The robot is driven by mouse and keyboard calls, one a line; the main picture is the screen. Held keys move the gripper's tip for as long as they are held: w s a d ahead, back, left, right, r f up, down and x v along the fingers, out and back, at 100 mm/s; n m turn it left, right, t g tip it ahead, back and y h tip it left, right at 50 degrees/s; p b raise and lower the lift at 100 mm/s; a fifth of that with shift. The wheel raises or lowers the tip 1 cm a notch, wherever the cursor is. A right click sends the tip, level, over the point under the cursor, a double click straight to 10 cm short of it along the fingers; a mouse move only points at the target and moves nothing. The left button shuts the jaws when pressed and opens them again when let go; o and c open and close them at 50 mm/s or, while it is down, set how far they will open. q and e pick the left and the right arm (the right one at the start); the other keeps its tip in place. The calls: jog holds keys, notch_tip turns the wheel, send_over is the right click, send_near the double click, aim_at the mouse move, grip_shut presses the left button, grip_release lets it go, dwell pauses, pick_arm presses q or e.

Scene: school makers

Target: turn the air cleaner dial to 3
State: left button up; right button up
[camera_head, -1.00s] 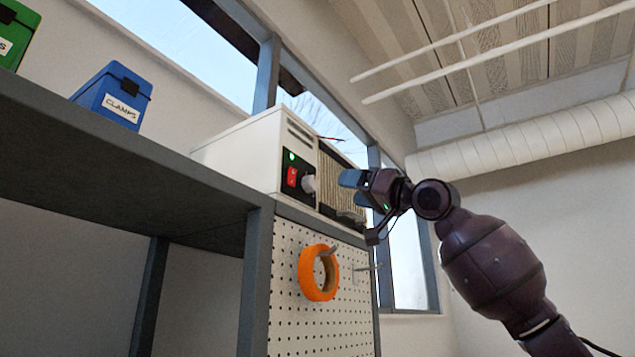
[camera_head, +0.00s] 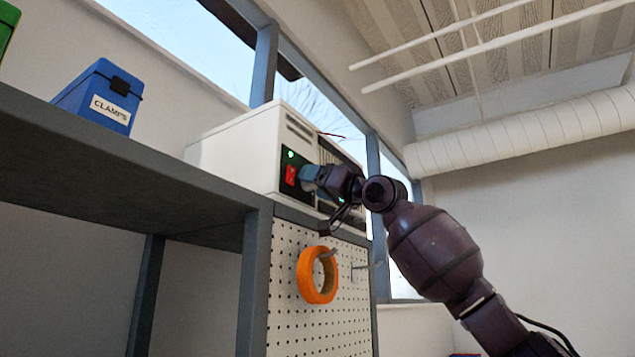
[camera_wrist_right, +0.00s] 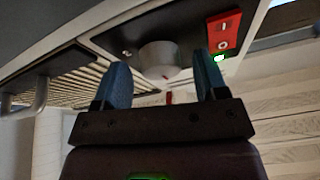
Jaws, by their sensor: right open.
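The white air cleaner (camera_head: 240,150) stands on top of the shelf unit in the head view. Its black front panel has a red switch (camera_head: 290,175) and a lit green lamp. The dial is hidden behind my right gripper (camera_head: 310,178) in the head view. In the right wrist view the pale round dial (camera_wrist_right: 160,56) shows between and just beyond the two blue fingertips of my right gripper (camera_wrist_right: 160,80). The fingers are open, one on each side, and contact with the dial cannot be made out. A small red mark shows below the dial. My left gripper is out of view.
The air cleaner's grille and a handle-like bar (camera_wrist_right: 42,92) lie to the left in the wrist view. Below the cleaner, an orange tape ring (camera_head: 303,275) hangs on a pegboard (camera_head: 340,320). A blue CLAMPS box (camera_head: 100,95) stands on the shelf at left.

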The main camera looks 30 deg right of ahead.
jog(key=c, duration=0.9)
pick_arm(q)
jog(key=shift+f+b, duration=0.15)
jog(key=shift+b, duration=0.15)
pick_arm(e)
jog(key=shift+a+m, duration=0.1)
jog(key=shift+m, duration=0.3)
pick_arm(q)
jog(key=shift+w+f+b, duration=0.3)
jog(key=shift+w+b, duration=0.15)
jog(key=shift+b, duration=0.35)
pick_arm(e)
jog(key=shift+a+r+m+g+h, duration=0.15)
jog(key=shift+m+g+h, duration=0.9)
jog(key=shift+m, duration=3.3)
jog(key=shift+r+m+g+h, duration=0.1)
jog(key=shift+m+g+h, duration=0.95)
jog(key=shift+m, duration=3.35)
jog(key=shift+a+r+m+g+h, duration=0.15)
jog(key=shift+m+g+h, duration=0.85)
jog(key=shift+m, duration=3.35)
jog(key=shift+d+t+h, duration=0.15)
jog(key=shift+t+h, duration=0.25)
